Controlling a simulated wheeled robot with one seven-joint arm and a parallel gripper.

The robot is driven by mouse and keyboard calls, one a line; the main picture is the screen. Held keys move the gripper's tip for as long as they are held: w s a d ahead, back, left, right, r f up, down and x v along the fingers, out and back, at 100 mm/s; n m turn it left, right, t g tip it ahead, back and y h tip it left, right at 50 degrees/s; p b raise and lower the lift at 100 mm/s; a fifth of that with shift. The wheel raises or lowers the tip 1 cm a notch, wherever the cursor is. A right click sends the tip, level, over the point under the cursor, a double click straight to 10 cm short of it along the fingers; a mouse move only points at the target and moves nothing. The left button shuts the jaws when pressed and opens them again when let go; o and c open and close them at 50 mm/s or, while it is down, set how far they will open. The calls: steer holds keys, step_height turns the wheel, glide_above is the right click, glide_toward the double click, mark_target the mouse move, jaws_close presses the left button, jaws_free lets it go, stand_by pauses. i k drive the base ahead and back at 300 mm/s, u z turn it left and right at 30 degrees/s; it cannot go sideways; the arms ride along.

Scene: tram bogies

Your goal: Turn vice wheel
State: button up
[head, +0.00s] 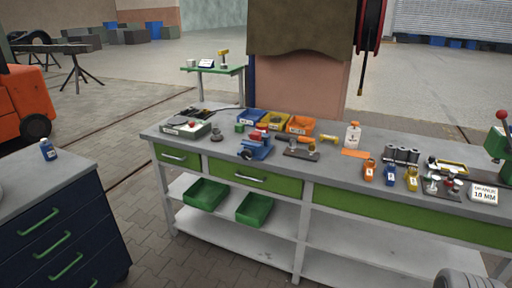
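A small blue vice (257,147) stands near the front edge of the grey workbench (340,172), left of its middle. A red part (256,136) shows on top of the vice. A small dark round piece at the vice's front, low on its left side, may be its wheel (246,154), but it is too small to tell. My gripper is not in view, and nothing of my arm shows near the vice.
Blue, yellow and orange bins (300,125) stand behind the vice. A grey tray (186,129) lies to its left, and a dark plate with fittings (300,153) to its right. A dark blue drawer cabinet (62,215) stands at the left, with paved floor between.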

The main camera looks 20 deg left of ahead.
mark_target(245, 155)
steer(key=u, duration=0.15)
steer(key=i, duration=0.2)
steer(key=u, duration=1.2)
steer(key=i, duration=0.85)
steer(key=u, duration=1.15)
steer(key=i, duration=0.95)
steer(key=u, duration=0.2)
